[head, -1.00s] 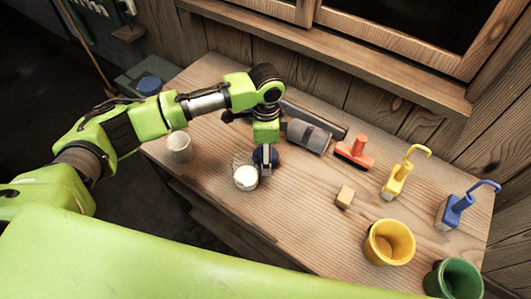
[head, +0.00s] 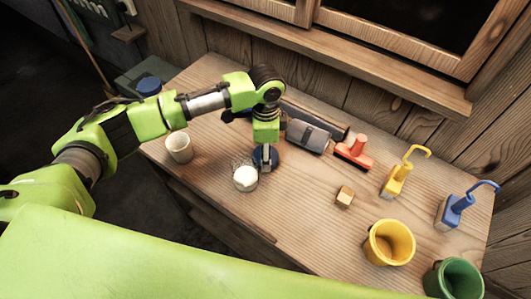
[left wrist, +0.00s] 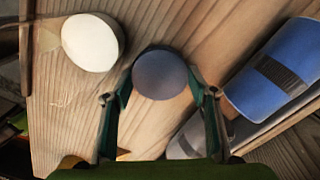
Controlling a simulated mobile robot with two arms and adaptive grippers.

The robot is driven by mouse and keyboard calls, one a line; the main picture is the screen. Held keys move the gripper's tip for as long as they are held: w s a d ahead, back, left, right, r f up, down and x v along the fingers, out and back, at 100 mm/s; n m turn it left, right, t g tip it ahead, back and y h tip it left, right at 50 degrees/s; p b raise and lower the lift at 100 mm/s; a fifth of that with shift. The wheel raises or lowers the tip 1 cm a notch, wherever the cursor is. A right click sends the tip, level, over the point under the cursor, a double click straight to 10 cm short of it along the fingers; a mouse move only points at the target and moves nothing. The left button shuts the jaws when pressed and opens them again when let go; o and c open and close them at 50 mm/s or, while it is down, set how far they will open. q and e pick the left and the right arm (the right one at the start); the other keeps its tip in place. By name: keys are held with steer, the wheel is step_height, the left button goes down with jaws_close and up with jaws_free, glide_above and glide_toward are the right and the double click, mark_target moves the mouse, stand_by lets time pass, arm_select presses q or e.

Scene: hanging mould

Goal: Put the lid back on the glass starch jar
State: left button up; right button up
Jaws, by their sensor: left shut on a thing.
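The glass starch jar (head: 245,180) stands on the workbench, open, with white starch filling its top. It also shows at the upper left of the left wrist view (left wrist: 92,42). The dark blue-grey round lid (left wrist: 160,74) is between the fingers of my left gripper (left wrist: 160,95), which is shut on it. In the head view the lid (head: 274,156) is just behind and right of the jar, apart from its mouth and partly hidden by my gripper (head: 265,160). Whether it touches the bench is unclear. My right gripper is not in view.
Right of the lid are a grey banded cylinder (head: 308,136), a red brush (head: 353,152) and a wooden block (head: 345,196). Yellow (head: 388,243) and green (head: 455,279) buckets stand farther right. A pale cup (head: 179,148) is left of the jar. The bench (head: 290,220) is clear in front.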

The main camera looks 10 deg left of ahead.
arm_select(q)
step_height(320, 180, up, 18)
steer(key=b, duration=0.3)
steer(key=shift+f, duration=0.2)
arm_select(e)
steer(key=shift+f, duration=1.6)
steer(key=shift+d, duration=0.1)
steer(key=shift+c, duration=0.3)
